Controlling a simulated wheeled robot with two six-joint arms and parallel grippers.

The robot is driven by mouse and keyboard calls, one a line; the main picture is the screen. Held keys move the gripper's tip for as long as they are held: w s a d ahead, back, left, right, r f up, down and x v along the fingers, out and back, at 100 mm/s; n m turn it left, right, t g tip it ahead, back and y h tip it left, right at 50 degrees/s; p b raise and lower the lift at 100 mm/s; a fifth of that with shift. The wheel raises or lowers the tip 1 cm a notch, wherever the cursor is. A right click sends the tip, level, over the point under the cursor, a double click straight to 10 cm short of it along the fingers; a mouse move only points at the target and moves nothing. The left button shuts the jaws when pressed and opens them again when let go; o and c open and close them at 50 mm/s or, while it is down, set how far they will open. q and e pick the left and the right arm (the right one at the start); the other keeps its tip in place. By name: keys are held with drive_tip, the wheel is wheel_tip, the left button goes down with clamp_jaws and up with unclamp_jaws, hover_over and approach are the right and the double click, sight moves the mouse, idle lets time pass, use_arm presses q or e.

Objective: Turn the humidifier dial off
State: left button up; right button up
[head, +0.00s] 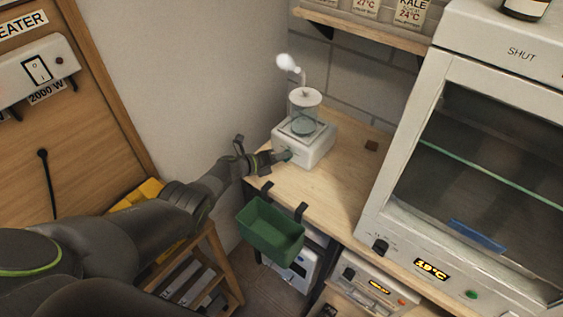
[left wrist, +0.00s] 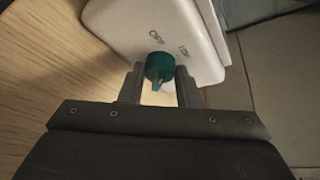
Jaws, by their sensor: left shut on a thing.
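The humidifier (head: 306,143) is a white box with a clear tank on top, standing on the wooden counter against the wall. A white puff of mist (head: 288,62) shows above its spout. My left gripper (head: 279,157) reaches the front of the humidifier. In the left wrist view its two fingers (left wrist: 159,84) are on either side of the dial, shut on it. My right gripper is not in view.
A green bin (head: 270,229) hangs on the counter's front edge below my left arm. A glass-fronted cabinet (head: 470,150) stands to the right. A shelf (head: 365,28) runs above.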

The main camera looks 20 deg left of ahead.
use_arm(q)
drive_tip(key=shift+w+a+f+n+h+b, duration=0.1)
drive_tip(key=shift+n+h+b, duration=0.55)
drive_tip(key=shift+b, duration=0.2)
drive_tip(key=o, duration=1)
drive_tip(key=shift+c, duration=0.2)
drive_tip(key=p+v, duration=0.3)
drive_tip(key=v, duration=0.4)
drive_tip(key=shift+a, duration=0.2)
